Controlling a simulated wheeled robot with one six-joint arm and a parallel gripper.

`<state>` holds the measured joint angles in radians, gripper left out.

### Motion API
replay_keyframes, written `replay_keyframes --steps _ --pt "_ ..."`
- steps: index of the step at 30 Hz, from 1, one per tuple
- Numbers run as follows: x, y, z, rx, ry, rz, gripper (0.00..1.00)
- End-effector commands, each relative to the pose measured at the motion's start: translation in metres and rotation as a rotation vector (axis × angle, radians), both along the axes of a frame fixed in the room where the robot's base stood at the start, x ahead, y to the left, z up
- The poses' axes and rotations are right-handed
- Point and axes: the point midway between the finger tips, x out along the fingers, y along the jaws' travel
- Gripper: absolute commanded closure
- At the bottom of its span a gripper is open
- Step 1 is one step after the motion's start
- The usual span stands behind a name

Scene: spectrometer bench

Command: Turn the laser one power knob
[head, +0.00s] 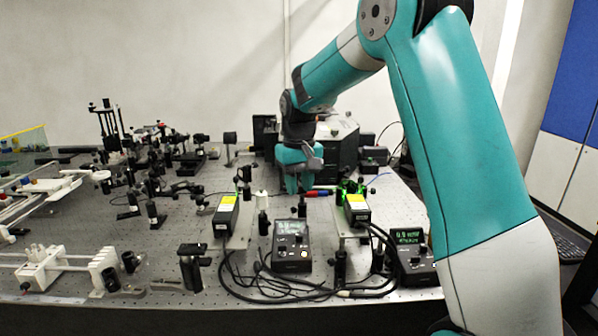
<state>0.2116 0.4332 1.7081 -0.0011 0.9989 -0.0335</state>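Two black laser control boxes with lit displays stand on the bench. One control box (281,265) is at the middle front, and the other control box (421,270) is at the right. Each has small controls on its sloped face; a small knob (299,239) shows on the middle one. Which box belongs to laser one I cannot tell. A yellow-topped laser head (227,215) stands at left and another laser head (356,208) at right. My gripper (299,190) points down, behind and above the middle box, apart from both boxes. Its fingers look parted and empty.
Black cables (262,290) loop around the middle box. Optical mounts (150,165) crowd the left and back of the perforated bench. A white rail assembly (65,266) is at front left. A dark housing (340,150) stands behind my gripper. My arm spans the right side.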

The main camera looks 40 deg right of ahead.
Motion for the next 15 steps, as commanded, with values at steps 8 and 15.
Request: replay_keyframes --steps 8,15 --pt "0.000 0.000 0.036 0.000 -0.002 0.000 0.70" --pt "0.000 0.000 0.040 0.000 0.000 0.000 0.70"
